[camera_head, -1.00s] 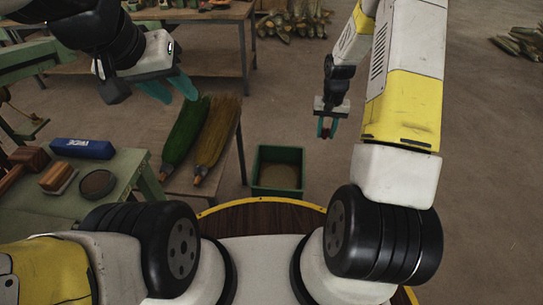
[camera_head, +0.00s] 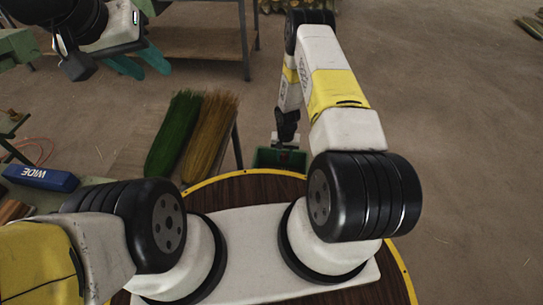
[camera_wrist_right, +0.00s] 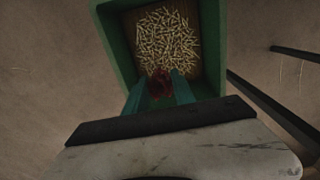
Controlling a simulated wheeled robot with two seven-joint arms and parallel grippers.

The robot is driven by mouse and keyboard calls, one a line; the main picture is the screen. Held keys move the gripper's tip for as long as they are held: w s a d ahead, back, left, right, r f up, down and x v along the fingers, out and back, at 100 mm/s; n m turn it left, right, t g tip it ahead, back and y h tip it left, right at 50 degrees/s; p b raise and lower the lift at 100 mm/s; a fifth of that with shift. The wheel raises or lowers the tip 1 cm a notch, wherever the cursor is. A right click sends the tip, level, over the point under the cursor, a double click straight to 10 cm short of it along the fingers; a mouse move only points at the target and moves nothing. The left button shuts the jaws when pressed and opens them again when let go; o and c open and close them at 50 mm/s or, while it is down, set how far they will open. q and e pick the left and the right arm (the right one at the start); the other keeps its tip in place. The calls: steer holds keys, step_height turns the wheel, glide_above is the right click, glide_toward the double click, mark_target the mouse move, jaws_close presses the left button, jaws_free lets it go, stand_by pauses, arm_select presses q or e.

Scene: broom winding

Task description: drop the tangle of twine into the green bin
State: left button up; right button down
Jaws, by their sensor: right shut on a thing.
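The green bin (camera_head: 265,158) stands on the floor just beyond my base, mostly hidden behind my right arm in the head view. In the right wrist view the green bin (camera_wrist_right: 117,45) is below my right gripper, with many pale short pieces on its bottom. My right gripper (camera_wrist_right: 160,88) is shut on a dark red tangle of twine (camera_wrist_right: 160,82), held over the near part of the bin. In the head view the right gripper (camera_head: 284,148) is above the bin and the tangle is not visible. My left gripper (camera_head: 145,66) is at the upper left, teal fingers apart, empty.
Green and tan broom heads (camera_head: 175,133) lie on a table to the left of the bin. A blue block marked WIDE (camera_head: 40,178) lies on a green bench at the left. A table (camera_head: 205,42) stands behind.

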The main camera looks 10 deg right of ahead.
steer(key=shift+w+a+f, duration=0.1)
steer(key=shift+f, duration=3.05)
steer(key=c, duration=1)
jaws_free()
steer(key=shift+o, duration=0.2)
step_height(320, 180, up, 8)
steer(key=shift+f, duration=0.1)
